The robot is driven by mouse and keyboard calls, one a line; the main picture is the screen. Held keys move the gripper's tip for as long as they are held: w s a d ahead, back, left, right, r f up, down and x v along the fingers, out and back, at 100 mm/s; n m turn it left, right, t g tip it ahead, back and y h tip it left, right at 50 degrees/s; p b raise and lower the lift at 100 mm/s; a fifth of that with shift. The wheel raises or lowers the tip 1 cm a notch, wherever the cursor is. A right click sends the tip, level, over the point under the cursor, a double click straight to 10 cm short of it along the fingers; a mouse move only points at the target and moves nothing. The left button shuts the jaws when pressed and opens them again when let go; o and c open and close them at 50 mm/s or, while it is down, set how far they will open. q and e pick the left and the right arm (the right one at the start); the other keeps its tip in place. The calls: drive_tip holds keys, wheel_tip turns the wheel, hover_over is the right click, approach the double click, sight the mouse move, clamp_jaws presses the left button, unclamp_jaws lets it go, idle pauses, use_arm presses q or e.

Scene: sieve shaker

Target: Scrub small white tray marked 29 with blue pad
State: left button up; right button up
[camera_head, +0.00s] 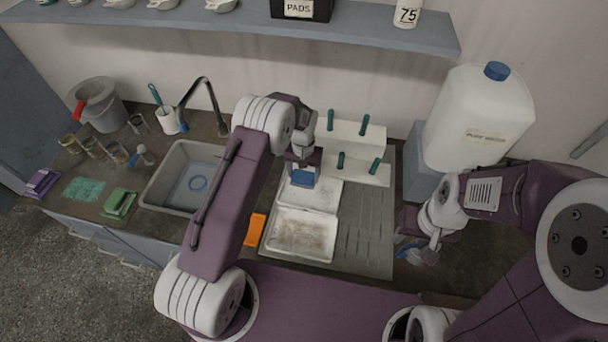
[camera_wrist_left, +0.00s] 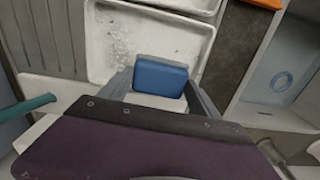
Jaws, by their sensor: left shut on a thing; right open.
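My left gripper (camera_head: 303,172) is shut on the blue pad (camera_head: 302,179), which also shows between its fingers in the left wrist view (camera_wrist_left: 160,76). The pad is over the back part of a small white tray (camera_head: 322,197). This tray shows grey specks in the left wrist view (camera_wrist_left: 125,42); I cannot tell whether the pad touches it. A second white tray (camera_head: 300,252), with brownish dirt, lies in front of it. No 29 is legible on either tray. My right gripper (camera_head: 412,246) is open at the right, close to a bluish item that is too small to make out.
A sink (camera_head: 160,190) lies left of the trays, with an orange item (camera_head: 255,229) between. A white rack with green handles (camera_head: 350,145) stands behind. A large white jug (camera_head: 478,120) stands at right. Green pads (camera_head: 119,203) lie at left.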

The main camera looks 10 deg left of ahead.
use_arm(q)
wheel_tip(320, 180, up, 2)
drive_tip(key=shift+r+p, duration=0.1)
drive_tip(key=shift+p, duration=0.4)
drive_tip(key=shift+a+r+p, duration=0.1)
drive_tip(key=shift+r+p, duration=0.7)
drive_tip(key=shift+r, duration=0.35)
drive_tip(key=shift+f, duration=0.1)
